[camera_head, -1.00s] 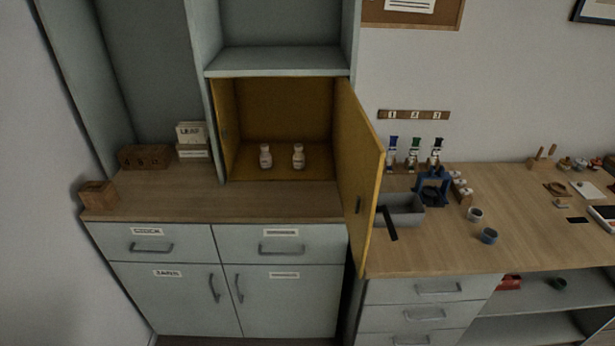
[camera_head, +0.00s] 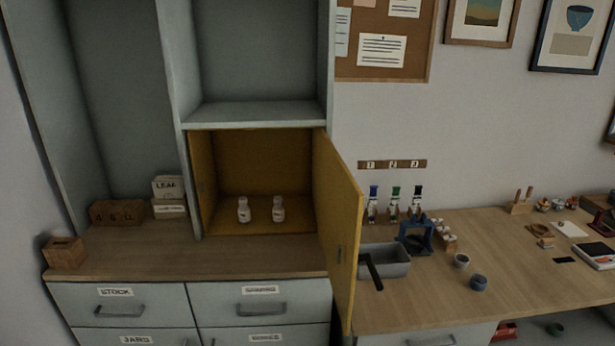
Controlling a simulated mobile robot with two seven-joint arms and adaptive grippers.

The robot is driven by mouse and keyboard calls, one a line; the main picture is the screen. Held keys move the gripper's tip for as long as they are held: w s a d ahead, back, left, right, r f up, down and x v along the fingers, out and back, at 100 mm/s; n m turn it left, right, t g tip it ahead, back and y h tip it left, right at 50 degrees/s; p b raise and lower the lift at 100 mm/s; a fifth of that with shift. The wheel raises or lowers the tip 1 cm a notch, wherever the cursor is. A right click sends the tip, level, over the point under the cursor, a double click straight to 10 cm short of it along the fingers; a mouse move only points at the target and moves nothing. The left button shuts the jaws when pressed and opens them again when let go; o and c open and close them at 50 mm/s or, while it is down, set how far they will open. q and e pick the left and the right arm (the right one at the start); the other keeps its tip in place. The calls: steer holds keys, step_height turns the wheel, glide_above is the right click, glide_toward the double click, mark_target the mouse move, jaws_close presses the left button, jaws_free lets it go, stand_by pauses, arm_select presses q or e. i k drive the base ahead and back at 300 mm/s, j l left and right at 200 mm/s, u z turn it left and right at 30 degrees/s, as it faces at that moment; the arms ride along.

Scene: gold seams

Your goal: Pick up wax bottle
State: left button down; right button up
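Two small white bottles stand upright on the floor of an open yellow cabinet. One is the left bottle (camera_head: 243,210) and the other is the right bottle (camera_head: 278,209). Their labels are too small to read, so I cannot tell which holds wax. Three more bottles, with a blue cap (camera_head: 372,204), a green cap (camera_head: 395,204) and a dark blue cap (camera_head: 416,203), stand at the back of the right counter. Neither of my grippers is in view.
The yellow cabinet door (camera_head: 341,230) stands open toward me, between cabinet and right counter. A grey tray (camera_head: 390,262), a blue stand (camera_head: 415,238) and small cups are on that counter. The wooden counter (camera_head: 190,262) before the cabinet is clear. A wooden box (camera_head: 64,252) sits at left.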

mark_target(278, 210)
steer(key=l+u, duration=0.15)
steer(key=l, duration=0.4)
steer(key=l+u, duration=0.2)
steer(key=l, duration=0.35)
steer(key=k+l+u, duration=0.15)
steer(key=l, duration=0.35)
steer(key=i+j, duration=0.15)
steer(key=j, duration=0.2)
steer(key=i+j, duration=0.15)
steer(key=j, duration=0.2)
